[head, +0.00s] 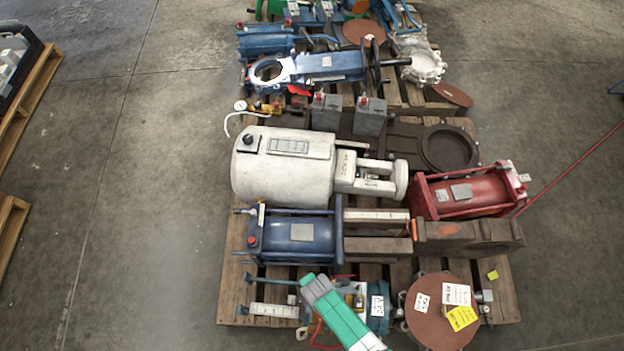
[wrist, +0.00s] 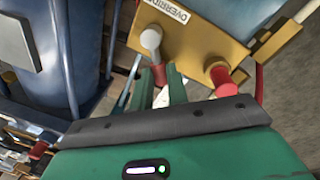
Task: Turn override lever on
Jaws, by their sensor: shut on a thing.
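The override lever (wrist: 151,40) is a short grey lever with a rounded end, on a brass-coloured block (wrist: 188,38) in the wrist view. A label reading "OVERRIDE" (wrist: 166,10) sits just above it. My gripper (wrist: 160,74) has its two green fingers on either side of the lever's stem and is shut on it. The lower part of the lever is partly hidden between the fingers. In the head view my green arm end covers the lever at the bottom of the pallet.
A red-capped fitting (wrist: 220,76) stands close to the right of my fingers. A blue cylinder body (head: 290,237) lies behind my arm. A brown round flange (head: 440,318) with tags is to its right. The pallet is crowded; the concrete floor (head: 130,250) at left is clear.

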